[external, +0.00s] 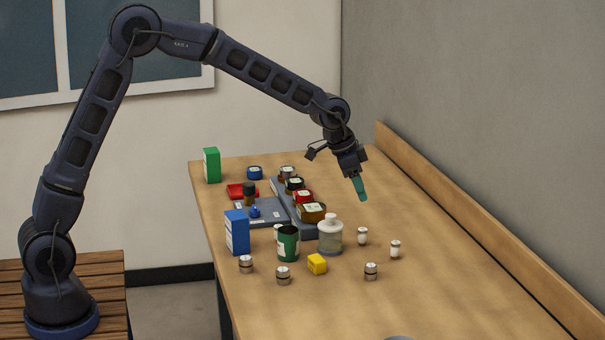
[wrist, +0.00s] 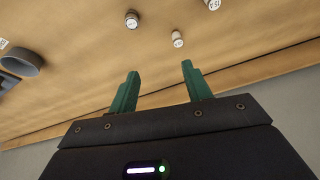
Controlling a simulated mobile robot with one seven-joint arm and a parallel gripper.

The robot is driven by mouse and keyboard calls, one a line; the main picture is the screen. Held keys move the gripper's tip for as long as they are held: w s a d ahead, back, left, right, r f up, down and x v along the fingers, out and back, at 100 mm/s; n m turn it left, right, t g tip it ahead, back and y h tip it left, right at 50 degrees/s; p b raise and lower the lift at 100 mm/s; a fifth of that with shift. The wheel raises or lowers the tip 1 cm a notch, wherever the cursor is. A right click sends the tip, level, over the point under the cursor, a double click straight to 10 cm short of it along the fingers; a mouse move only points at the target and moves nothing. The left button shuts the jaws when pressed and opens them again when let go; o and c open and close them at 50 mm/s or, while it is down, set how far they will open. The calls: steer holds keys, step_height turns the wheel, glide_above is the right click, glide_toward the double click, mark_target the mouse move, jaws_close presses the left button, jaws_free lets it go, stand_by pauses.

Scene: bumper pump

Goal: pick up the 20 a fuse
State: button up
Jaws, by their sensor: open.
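My gripper (external: 361,192) has teal fingers and hangs above the table, right of the tray and beyond the small cylinders. In the wrist view its two fingers are apart, with nothing between them (wrist: 160,78). Small white-and-metal cylinders stand on the table: one (external: 362,235), another to its right (external: 395,248), and one nearer the camera (external: 371,271). In the wrist view, three cylinders show beyond the fingertips, including a middle one (wrist: 177,39) and a left one (wrist: 132,19).
A grey tray (external: 268,218) and a rack of jars lie behind. The table's right side is clear, up to the wooden ledge (external: 450,187).

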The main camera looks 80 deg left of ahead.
glide_toward(395, 243)
steer(key=shift+x, duration=5.15)
steer(key=c, duration=1.1)
steer(key=shift+o, duration=0.2)
steer(key=shift+r, duration=0.1)
